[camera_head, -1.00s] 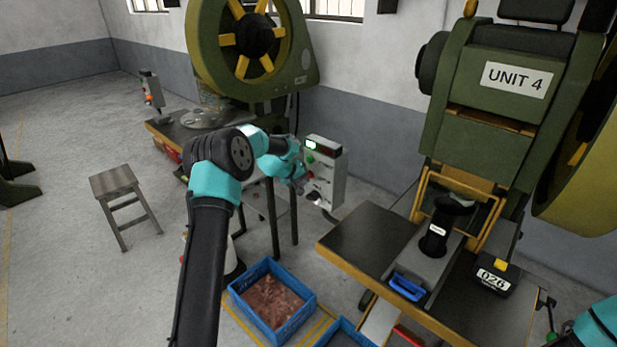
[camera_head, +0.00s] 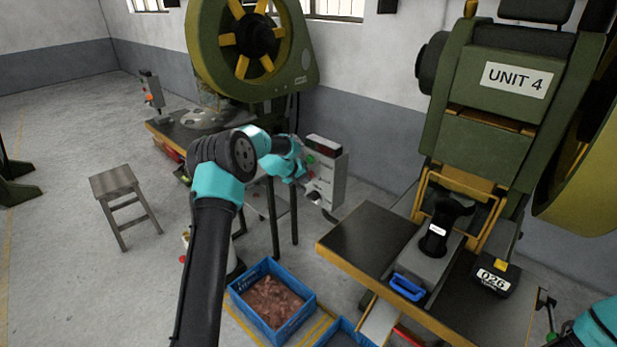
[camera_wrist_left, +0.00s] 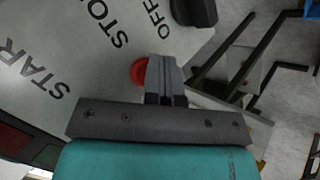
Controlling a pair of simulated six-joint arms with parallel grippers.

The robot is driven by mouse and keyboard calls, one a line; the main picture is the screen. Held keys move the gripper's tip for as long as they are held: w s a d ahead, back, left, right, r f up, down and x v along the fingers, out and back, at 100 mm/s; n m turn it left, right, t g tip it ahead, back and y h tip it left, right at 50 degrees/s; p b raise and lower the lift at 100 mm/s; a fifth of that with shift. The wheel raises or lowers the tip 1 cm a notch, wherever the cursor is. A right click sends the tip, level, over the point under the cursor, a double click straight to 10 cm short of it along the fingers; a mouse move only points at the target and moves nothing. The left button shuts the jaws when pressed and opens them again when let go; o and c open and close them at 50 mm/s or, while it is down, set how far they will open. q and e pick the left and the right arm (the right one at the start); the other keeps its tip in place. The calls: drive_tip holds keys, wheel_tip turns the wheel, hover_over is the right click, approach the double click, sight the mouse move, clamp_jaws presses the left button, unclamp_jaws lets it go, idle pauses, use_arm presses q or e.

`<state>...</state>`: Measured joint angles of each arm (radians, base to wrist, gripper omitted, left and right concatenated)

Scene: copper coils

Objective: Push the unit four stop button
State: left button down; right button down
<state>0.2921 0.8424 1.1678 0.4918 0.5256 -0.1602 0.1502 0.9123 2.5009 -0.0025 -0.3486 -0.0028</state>
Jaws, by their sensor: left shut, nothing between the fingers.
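The grey control box (camera_head: 328,181) stands on a post between the two presses, left of the press marked UNIT 4 (camera_head: 515,80). The red stop button (camera_wrist_left: 138,72) shows in the left wrist view below the STOP lettering, partly hidden by my fingers. My left gripper (camera_wrist_left: 162,62) is shut and empty, its fingertips overlapping the button's right side. I cannot tell whether they touch or press it. In the head view the left gripper (camera_head: 301,172) is at the box's left face.
A black knob (camera_wrist_left: 196,10) sits beside the OFF lettering, close to my fingers. A blue crate (camera_head: 245,301) of copper-coloured pieces stands on the floor below. The dark press table (camera_head: 365,240) is to the right, and a stool (camera_head: 113,183) stands at the left.

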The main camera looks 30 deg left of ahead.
use_arm(q)
drive_tip(key=shift+s, duration=0.15)
drive_tip(key=shift+s+a, duration=0.15)
drive_tip(key=shift+s, duration=0.55)
drive_tip(key=shift+s, duration=0.1)
drive_tip(key=s, duration=0.2)
drive_tip(key=s+a, duration=0.1)
drive_tip(key=s, duration=0.1)
drive_tip(key=shift+s+a, duration=0.15)
drive_tip(key=shift+s, duration=0.2)
idle(0.8)
